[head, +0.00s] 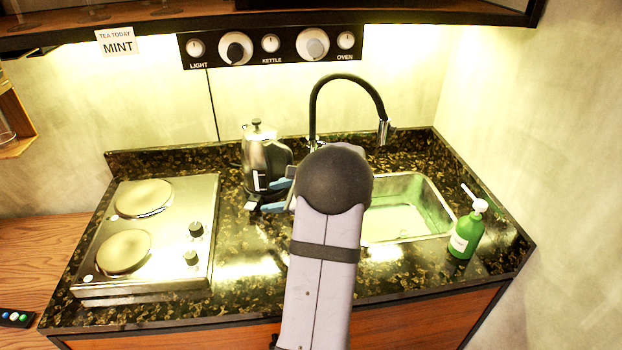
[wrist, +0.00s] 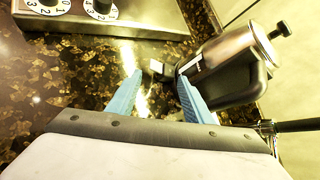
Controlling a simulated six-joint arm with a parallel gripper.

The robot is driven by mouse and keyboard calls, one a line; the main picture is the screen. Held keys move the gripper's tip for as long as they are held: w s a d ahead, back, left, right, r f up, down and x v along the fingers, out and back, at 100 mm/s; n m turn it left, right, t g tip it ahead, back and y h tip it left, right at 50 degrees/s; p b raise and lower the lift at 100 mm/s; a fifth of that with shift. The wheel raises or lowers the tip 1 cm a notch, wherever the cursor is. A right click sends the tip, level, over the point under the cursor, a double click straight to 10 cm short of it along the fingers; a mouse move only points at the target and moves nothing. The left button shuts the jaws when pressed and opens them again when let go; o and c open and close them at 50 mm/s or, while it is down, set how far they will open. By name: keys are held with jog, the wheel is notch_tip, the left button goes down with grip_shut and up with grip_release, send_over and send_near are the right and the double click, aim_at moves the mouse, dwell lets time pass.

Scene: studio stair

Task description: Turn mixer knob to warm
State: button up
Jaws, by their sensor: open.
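The black arched tap (head: 345,80) rises behind the sink in the head view. I see no knob marked as a mixer; the tap's base is mostly hidden behind my arm. In the wrist view, a chrome fitting with a dark rod (wrist: 297,126) shows at the right edge, partly covered by my gripper. My gripper (head: 268,196) has blue fingers, open and empty, low in front of the kettle. In the wrist view the fingers (wrist: 160,78) frame a small dark block with a pale face (wrist: 158,67). The right finger overlaps the kettle; contact is unclear.
The steel kettle (head: 266,158) stands left of the sink (head: 405,236). A two-plate hob (head: 168,208) with two knobs is at left, and a green soap bottle (head: 466,236) at right. A wall panel (head: 290,58) has knobs and the words LIGHT, KETTLE and OVEN.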

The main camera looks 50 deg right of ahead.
jog(key=s+d+m+t+h+b, duration=0.1)
jog(key=s+d+m+h, duration=0.2)
jog(key=d, duration=0.4)
jog(key=s+d+m+t+h, duration=0.1)
jog(key=s+d+m+h, duration=0.15)
jog(key=d+m, duration=0.4)
jog(key=shift+y, duration=0.35)
jog(key=shift+d+p+x, duration=0.2)
jog(key=shift+p+x, duration=0.2)
jog(key=shift+x, duration=0.8)
jog(key=shift+d+p+x, duration=0.2)
jog(key=shift+p+x, duration=0.2)
jog(key=shift+x, duration=0.8)
jog(key=shift+d+p+x, duration=0.2)
jog(key=shift+p+x, duration=0.2)
jog(key=shift+x, duration=0.8)
jog(key=shift+s, duration=0.25)
jog(key=shift+c, duration=0.7)
jog(key=c, duration=0.9)
